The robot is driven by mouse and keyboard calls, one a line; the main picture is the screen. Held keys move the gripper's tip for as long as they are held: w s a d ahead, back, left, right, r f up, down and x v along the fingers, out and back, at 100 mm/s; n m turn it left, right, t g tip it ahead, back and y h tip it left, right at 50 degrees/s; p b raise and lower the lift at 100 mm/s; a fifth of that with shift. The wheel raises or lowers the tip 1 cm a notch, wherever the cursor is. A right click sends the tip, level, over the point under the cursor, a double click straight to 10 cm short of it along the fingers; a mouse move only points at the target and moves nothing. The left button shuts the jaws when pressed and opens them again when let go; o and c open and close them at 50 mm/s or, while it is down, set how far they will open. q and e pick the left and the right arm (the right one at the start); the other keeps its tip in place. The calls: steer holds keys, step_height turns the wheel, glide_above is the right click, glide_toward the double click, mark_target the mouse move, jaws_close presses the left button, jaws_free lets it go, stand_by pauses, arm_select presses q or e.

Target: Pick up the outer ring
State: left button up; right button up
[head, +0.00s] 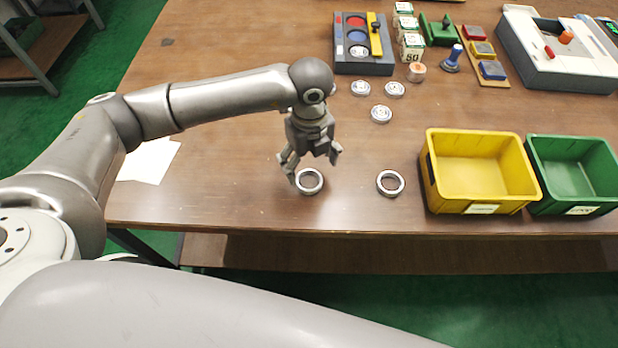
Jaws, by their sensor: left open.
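Two metal rings lie flat on the brown table near its front edge. The left ring (309,182) is silver with an open middle. The right ring (390,183) looks similar, with a darker inside. I cannot tell for sure which one is the outer ring. My left gripper (312,164) points down just above and behind the left ring, fingers spread and empty. One fingertip appears close to that ring's upper left rim; whether it touches is unclear. My right gripper is out of the picture.
A yellow bin (432,185) and a green bin (600,150) stand at the right. Several small bearings (381,114) lie further back, near a grey tray (375,68) and a grey fixture (570,75). White paper (150,163) lies at the left. The table is clear between the rings.

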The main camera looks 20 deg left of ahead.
mark_target(309, 179)
arm_select(q)
steer(key=f, duration=0.1)
steer(key=f+p, duration=0.1)
steer(key=f, duration=0.2)
steer(key=shift+s+f, duration=0.15)
steer(key=shift+s, duration=0.1)
steer(key=shift+f, duration=0.55)
steer(key=c, duration=1.1)
